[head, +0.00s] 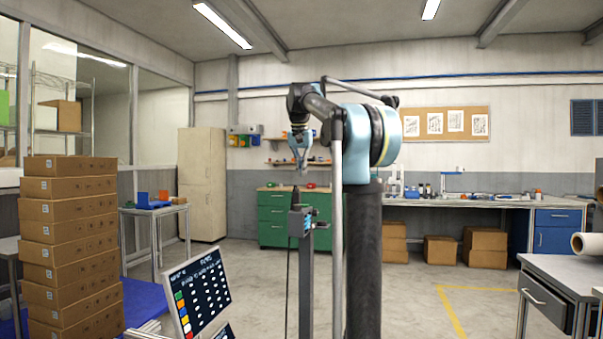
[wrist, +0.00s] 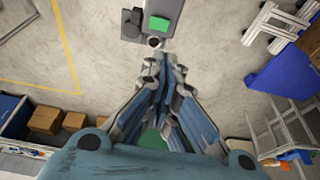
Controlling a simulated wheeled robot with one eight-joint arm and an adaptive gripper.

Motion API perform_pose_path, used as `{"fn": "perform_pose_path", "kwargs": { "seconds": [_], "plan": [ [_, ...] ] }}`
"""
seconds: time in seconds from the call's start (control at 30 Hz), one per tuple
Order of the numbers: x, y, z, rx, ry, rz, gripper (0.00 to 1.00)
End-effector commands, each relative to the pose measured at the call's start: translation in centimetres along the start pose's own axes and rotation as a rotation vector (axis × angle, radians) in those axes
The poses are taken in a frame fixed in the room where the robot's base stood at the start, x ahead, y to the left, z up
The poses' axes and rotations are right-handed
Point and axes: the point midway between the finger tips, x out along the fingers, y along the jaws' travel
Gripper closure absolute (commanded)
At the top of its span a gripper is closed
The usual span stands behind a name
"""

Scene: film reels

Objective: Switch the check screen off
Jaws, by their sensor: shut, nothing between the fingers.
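A tilted screen (head: 200,293) with a dark face, rows of white marks and a strip of coloured squares stands at the lower left in the head view. I cannot tell whether it is the check screen. A grey post (head: 305,275) near the middle carries a small device with a dark tip. In the wrist view, a grey device with a green panel (wrist: 159,24) and a round dark knob (wrist: 154,42) lies beyond my fingertips. My gripper (head: 301,168) points down above the post, apart from it, shut and empty. It also shows in the wrist view (wrist: 161,62).
A tall stack of cardboard boxes (head: 70,240) stands at the left beside a blue mat. A green drawer cabinet (head: 273,215) and a long workbench (head: 470,203) line the back. A grey table (head: 560,270) is at the right. The floor between is mostly clear.

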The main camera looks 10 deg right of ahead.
Motion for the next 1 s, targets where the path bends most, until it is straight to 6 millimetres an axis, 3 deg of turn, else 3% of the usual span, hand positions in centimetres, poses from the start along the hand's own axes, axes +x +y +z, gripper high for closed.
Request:
{"fn": "perform_pose_path", "kwargs": {
  "seconds": [0.5, 0.7, 1.0],
  "plan": [
    [8.6, 0.0, 0.6, 0.000, 0.000, 0.000, 1.00],
    [10.2, -0.1, 1.1, 0.000, 0.000, 0.000, 1.00],
    [10.6, -0.1, 1.2, 0.000, 0.000, 0.000, 1.00]
  ]
}}
